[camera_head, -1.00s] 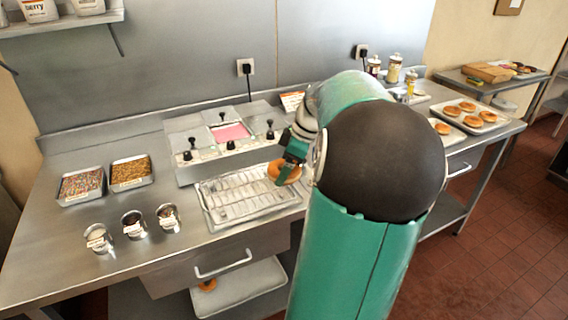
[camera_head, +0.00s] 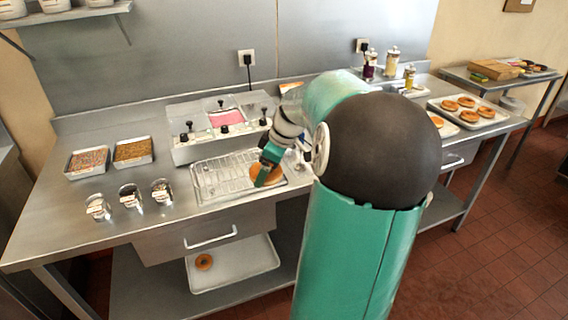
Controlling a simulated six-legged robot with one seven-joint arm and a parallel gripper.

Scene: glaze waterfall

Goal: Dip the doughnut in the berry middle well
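A golden-brown doughnut (camera_head: 267,175) is at the tips of my gripper (camera_head: 266,177), over the right part of the wire draining rack (camera_head: 215,183). The gripper appears closed on its edge; the far finger is hidden. The glaze unit (camera_head: 190,152) stands behind the rack. The pink well is behind and to the left of the doughnut. I cannot tell whether the doughnut touches the rack.
Two sprinkle trays (camera_head: 133,151) and several small metal cups (camera_head: 130,196) stand at left. A tray of doughnuts (camera_head: 468,110) is at the right. A doughnut (camera_head: 204,262) lies on the lower-shelf tray (camera_head: 240,265). Jars (camera_head: 391,62) stand at the back.

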